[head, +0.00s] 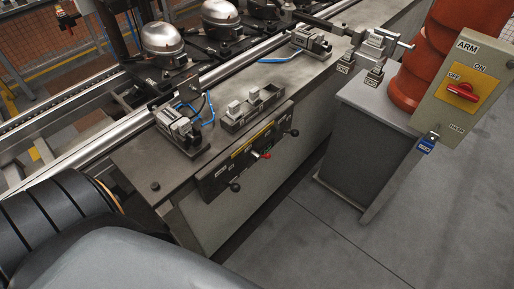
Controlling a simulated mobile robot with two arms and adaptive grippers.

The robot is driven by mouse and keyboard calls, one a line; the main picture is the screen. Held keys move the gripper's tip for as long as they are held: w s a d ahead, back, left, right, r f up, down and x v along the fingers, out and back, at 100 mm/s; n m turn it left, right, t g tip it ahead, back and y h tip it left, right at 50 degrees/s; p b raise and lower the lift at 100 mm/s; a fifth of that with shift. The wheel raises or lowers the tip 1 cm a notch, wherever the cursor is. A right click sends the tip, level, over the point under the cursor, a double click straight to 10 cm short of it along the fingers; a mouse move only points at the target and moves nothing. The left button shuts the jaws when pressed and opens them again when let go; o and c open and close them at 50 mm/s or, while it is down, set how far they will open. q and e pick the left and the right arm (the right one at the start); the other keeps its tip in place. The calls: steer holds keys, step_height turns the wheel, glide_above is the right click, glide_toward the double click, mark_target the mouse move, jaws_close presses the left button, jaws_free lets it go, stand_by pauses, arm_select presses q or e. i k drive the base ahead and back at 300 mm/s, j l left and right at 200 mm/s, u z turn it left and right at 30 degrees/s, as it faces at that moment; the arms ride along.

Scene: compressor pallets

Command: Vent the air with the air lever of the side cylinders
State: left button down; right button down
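A dark control panel (243,155) with a yellow label strip is on the front face of the grey bench. A small lever with a red knob (266,155) sticks out near its middle. Levers with black knobs stick out at its lower left (235,187) and right end (294,132). I cannot read which is the air lever. One side cylinder unit (178,128) with blue hoses stands on the left of the bench top. Another similar unit (310,40) stands farther back right. Neither of my grippers is in view.
Shiny domed compressors (165,38) stand on the conveyor line behind the bench. A grey pedestal (372,125) is at the right, near an orange column (425,60). A switch box (463,85) marked ARM has a red rotary switch. The floor before the bench is clear.

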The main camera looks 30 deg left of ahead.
mark_target(264, 156)
steer(key=u, duration=1.45)
steer(key=i+l, duration=0.2)
steer(key=i, duration=0.35)
